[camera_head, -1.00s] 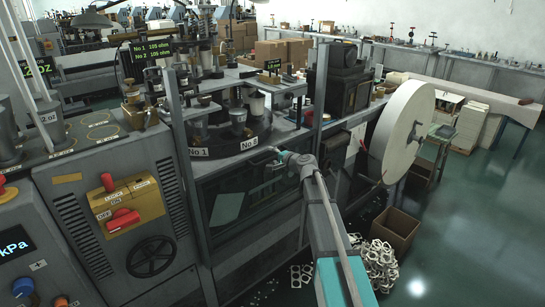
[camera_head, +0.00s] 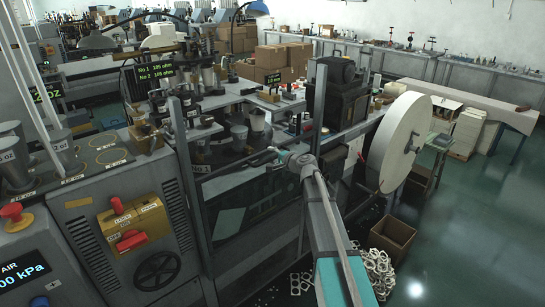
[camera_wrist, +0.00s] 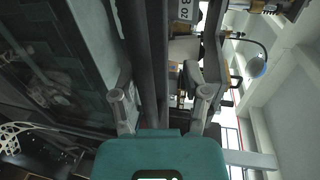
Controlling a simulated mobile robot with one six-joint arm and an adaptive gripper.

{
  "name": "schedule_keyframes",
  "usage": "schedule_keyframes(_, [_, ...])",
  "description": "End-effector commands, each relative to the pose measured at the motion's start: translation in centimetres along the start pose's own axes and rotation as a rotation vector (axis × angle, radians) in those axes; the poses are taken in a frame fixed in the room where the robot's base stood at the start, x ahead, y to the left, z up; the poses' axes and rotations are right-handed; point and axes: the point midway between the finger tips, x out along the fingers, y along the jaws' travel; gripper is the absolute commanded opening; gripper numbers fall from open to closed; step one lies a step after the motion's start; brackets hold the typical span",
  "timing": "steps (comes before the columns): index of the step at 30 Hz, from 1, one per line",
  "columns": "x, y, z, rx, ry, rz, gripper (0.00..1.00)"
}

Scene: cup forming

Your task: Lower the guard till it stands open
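The guard (camera_head: 262,196) appears as a dark, see-through framed panel on the front of the machine, below the deck with the cups. Its upper edge runs close to my gripper (camera_head: 277,157). In the wrist view, a glassy panel (camera_wrist: 50,55) fills the left side, and a dark bar runs lengthwise beside it. My gripper (camera_wrist: 163,105) has its two fingers well apart, with the dark bar showing between them. I cannot tell whether a finger touches the bar. The fingertips are small and partly hidden in the head view.
Metal cups (camera_head: 239,137) stand on the deck behind the guard. A large white reel (camera_head: 402,142) is right of my arm. A cardboard box (camera_head: 392,233) and a heap of scrap (camera_head: 375,271) lie on the floor. Open floor extends to the right.

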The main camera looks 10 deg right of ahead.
Motion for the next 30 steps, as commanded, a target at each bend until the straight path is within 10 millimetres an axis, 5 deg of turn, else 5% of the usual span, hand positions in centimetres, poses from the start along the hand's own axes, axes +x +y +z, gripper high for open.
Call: schedule_keyframes(30, [-1.8, -8.8, 0.0, 0.001, 0.001, -0.001, 0.57])
